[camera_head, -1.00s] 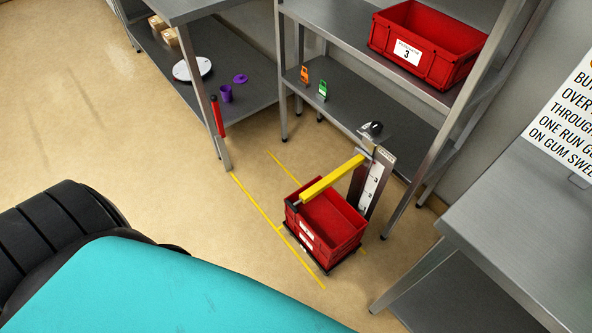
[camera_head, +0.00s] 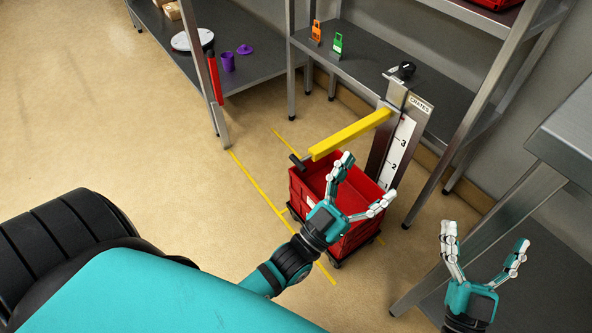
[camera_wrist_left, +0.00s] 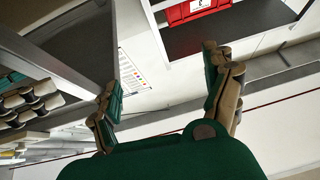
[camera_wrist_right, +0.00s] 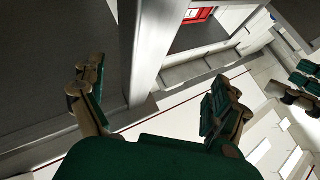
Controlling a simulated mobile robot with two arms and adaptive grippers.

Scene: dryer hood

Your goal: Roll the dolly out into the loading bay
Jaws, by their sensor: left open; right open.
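The dolly (camera_head: 335,262) is a low black wheeled base on the floor. It carries red crates (camera_head: 364,244), and its far parts are hidden under them. A yellow bar (camera_head: 350,134) on a metal post with a numbered scale (camera_head: 401,150) reaches out over the crates. My left gripper (camera_head: 366,182) is open and empty, in front of the crates in the head view and covering part of them. My right gripper (camera_head: 486,252) is open and empty, to the right of the crates, near the grey bench. Neither wrist view shows the dolly.
Yellow floor lines (camera_head: 257,190) run beside the dolly. A metal shelf (camera_head: 430,95) holds an orange tag (camera_head: 315,32) and a green tag (camera_head: 337,46). A grey bench (camera_head: 565,130) stands at the right. A left table (camera_head: 258,72) holds purple items. Open floor (camera_head: 120,110) lies left.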

